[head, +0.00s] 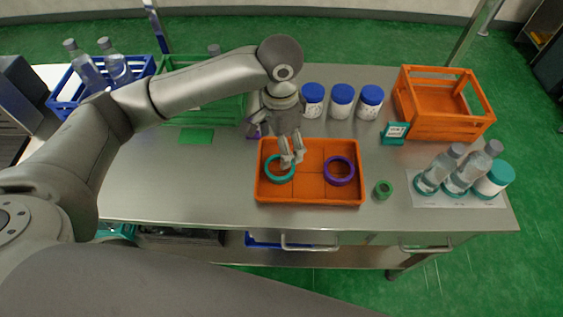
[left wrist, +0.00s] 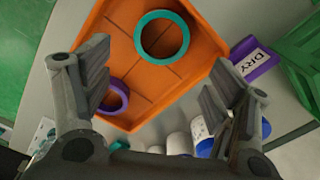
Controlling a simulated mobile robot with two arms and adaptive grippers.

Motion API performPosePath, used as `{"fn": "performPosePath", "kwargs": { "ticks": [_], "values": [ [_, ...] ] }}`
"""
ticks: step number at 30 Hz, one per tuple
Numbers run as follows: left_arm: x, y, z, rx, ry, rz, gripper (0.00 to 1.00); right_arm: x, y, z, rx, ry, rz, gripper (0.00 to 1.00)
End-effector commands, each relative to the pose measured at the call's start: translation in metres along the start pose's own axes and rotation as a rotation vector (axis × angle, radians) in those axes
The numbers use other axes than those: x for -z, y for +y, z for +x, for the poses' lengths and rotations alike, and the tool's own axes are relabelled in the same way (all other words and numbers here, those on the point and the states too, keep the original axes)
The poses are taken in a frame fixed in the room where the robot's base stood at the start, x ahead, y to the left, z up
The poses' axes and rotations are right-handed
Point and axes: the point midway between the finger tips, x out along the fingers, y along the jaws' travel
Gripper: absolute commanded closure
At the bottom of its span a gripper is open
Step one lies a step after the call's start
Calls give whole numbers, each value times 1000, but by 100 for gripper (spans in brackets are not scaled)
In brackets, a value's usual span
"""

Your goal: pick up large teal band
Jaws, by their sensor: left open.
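The large teal band (head: 268,174) lies flat in the left part of an orange divided tray (head: 310,201). In the left wrist view the teal band (left wrist: 163,60) shows as a full ring, ahead of the fingers and apart from them. My left gripper (head: 292,161) is above the tray, pointing down, close over the right edge of the band. Its two fingers (left wrist: 162,75) are spread wide with nothing between them. In the head view the fingertips hide a little of the band's right side. My right gripper is not in view.
A purple band (head: 340,183) lies in the tray's right part. A small green ring (head: 383,195) sits on the table right of the tray. White jars with blue lids (head: 342,95) and a purple DRY sign (left wrist: 256,60) stand behind. Bottles (head: 440,168) stand at the right.

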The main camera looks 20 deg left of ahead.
Motion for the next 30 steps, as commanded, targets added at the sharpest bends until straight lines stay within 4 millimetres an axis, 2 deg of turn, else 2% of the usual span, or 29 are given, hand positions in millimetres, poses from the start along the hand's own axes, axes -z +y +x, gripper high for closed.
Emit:
{"fn": "performPosePath", "kwargs": {
  "ticks": [6,14,21,24,30],
  "values": [
    [-1,0,36,-2,-4,-1,20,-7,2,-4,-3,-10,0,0],
    [1,-1,56,-1,-3,0,20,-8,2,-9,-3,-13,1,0],
    [4,-3,91,0,-2,1,20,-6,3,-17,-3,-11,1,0],
    [4,-3,98,0,-1,2,20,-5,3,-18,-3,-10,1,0],
    [4,-3,100,1,1,3,20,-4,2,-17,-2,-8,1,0]
  ]
}}
